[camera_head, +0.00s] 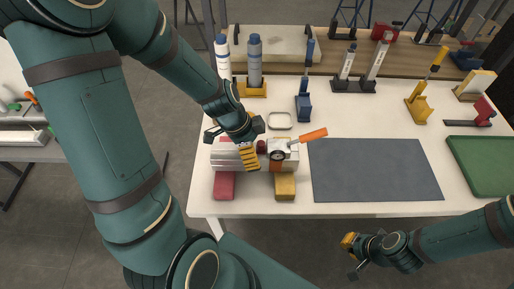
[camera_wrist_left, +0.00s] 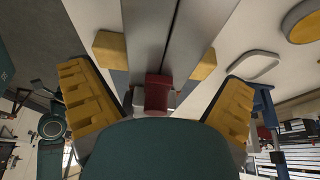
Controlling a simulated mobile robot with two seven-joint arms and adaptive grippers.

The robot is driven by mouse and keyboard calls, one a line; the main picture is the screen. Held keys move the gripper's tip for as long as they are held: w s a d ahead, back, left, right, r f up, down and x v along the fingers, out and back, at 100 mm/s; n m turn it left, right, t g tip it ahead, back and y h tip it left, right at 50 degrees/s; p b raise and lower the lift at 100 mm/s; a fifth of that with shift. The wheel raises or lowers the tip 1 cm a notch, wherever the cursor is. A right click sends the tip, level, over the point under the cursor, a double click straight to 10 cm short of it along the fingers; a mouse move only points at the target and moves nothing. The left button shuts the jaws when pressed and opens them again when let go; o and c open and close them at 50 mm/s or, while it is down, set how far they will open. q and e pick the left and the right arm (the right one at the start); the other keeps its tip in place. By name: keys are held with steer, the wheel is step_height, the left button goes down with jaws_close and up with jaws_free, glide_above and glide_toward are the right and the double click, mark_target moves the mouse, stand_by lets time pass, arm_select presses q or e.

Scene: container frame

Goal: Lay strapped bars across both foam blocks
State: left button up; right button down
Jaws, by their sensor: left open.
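Grey bars (camera_head: 228,160) lie across the red foam block (camera_head: 224,187) and the yellow foam block (camera_head: 285,188) at the table's front left. A small dark red piece (camera_head: 262,146) sits on the bars. A tool with an orange handle (camera_head: 313,135) and round dial lies at their right end. My left gripper (camera_head: 249,157) is over the bars. In the left wrist view its fingers (camera_wrist_left: 158,105) are spread, with the bars (camera_wrist_left: 160,30) and dark red piece (camera_wrist_left: 157,93) between them, apparently not gripped. My right gripper (camera_head: 351,258) is off the table's front; its fingers are unclear.
A dark grey mat (camera_head: 375,170) lies to the right of the blocks, and a green tray (camera_head: 485,165) is at the right edge. Clamps and stands line the back. The mat is clear.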

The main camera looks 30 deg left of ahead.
arm_select(q)
steer(key=p+v, duration=0.2)
steer(key=v, duration=0.8)
steer(key=shift+s+r, duration=0.2)
steer(key=shift+r, duration=0.05)
arm_select(e)
step_height(320, 180, up, 3)
steer(key=shift+w+f, duration=0.1)
arm_select(q)
steer(key=shift+a, duration=0.1)
